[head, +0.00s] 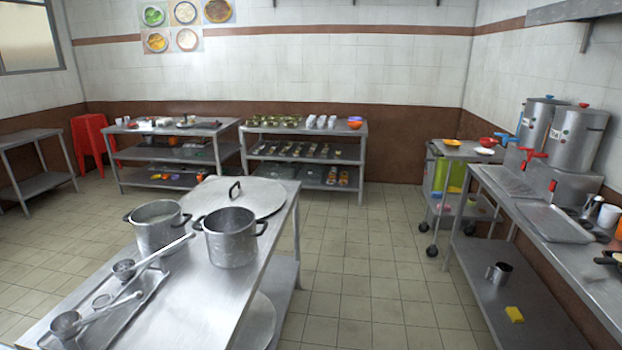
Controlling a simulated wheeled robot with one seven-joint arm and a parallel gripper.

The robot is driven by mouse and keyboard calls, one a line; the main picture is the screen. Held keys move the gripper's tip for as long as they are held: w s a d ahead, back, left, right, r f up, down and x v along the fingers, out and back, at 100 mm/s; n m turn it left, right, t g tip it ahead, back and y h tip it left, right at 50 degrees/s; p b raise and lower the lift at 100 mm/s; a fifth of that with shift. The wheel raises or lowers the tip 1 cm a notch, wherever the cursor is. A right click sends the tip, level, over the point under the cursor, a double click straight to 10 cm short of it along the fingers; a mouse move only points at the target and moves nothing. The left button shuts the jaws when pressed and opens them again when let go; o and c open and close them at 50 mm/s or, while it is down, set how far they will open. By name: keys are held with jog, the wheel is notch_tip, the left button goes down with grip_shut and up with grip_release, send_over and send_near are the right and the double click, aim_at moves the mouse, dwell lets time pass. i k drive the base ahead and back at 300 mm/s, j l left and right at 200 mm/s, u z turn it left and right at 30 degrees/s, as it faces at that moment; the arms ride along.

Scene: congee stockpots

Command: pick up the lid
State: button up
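A large round metal lid (258,196) lies flat at the far end of the steel table (190,305) in front of me. Its dark loop handle (234,190) stands up on top, toward the left of the lid. A stockpot (231,238) stands just in front of the lid and hides part of its near edge. Another round metal disc (262,322), perhaps a second lid, shows partly on the shelf below the table. My gripper is not in view.
A second pot (158,228) stands left of the first. Ladles (72,322) rest on a tray (140,308) at the table's left edge. A steel counter (560,240) with urns runs along the right. The tiled floor (370,270) between table and counter is clear.

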aim_at(263, 196)
jog(key=i, duration=0.95)
jog(key=i+l+u, duration=0.1)
jog(key=i, duration=0.85)
jog(key=i+l+u, duration=0.15)
jog(key=i+u, duration=0.25)
jog(key=i+l+u, duration=0.4)
jog(key=i, duration=0.2)
jog(key=i+l+u, duration=0.75)
jog(key=i+l, duration=0.1)
